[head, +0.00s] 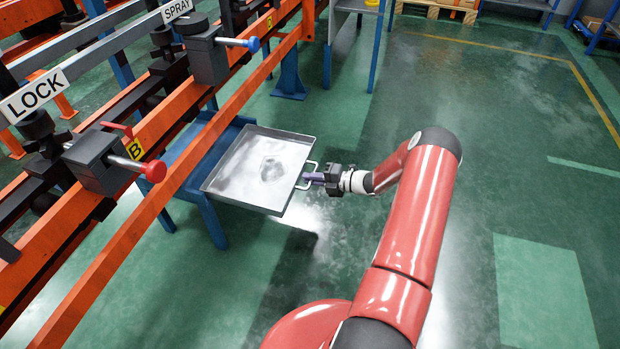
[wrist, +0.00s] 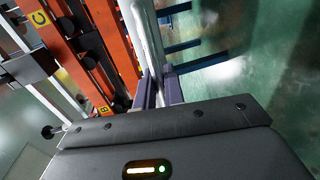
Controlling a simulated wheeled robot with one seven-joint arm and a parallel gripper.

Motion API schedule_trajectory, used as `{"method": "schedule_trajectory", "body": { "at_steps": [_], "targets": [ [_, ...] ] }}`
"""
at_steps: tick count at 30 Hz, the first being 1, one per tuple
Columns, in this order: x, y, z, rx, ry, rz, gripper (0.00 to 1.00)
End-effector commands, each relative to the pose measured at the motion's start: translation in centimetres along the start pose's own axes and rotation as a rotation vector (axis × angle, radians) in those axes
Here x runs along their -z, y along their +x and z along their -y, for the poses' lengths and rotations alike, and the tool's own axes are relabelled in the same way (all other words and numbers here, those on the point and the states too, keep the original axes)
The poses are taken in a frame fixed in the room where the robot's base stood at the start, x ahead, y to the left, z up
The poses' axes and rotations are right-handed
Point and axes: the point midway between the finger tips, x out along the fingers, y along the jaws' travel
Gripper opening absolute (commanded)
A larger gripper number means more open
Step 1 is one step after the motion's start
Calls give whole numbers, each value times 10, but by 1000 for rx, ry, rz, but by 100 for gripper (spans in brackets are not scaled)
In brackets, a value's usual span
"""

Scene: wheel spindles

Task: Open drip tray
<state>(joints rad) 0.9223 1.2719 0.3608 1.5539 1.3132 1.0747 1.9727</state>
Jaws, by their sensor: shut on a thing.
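The drip tray (head: 235,165) is a shallow grey metal pan with a dark stain in its middle. It sticks out to the right from a blue stand (head: 192,165) beneath the orange frame. Its wire handle (head: 308,174) is on the tray's right side. My gripper (head: 313,177) is shut on this handle, with my red arm reaching in from the lower right. Most of the tray is out of sight there.
The orange frame (head: 190,120) runs along the left, with a red-knobbed lever (head: 154,171) by the LOCK sign and a blue-knobbed lever (head: 252,44) by the SPRAY sign. The green floor (head: 500,150) at the right is clear.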

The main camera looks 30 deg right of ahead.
Motion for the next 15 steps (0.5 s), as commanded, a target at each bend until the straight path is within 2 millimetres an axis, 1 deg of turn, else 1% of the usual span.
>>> {"method": "schedule_trajectory", "body": {
  "at_steps": [1,2,4,5,12,15],
  "targets": [
    [1,1,1,1,1,-3,0],
    [1,1,1,1,1,-3,14],
    [1,1,0,1,1,-2,24],
    [1,1,0,0,1,-2,25],
    [0,0,0,1,0,-1,25],
    [0,-6,0,1,0,1,25]
  ]
}}
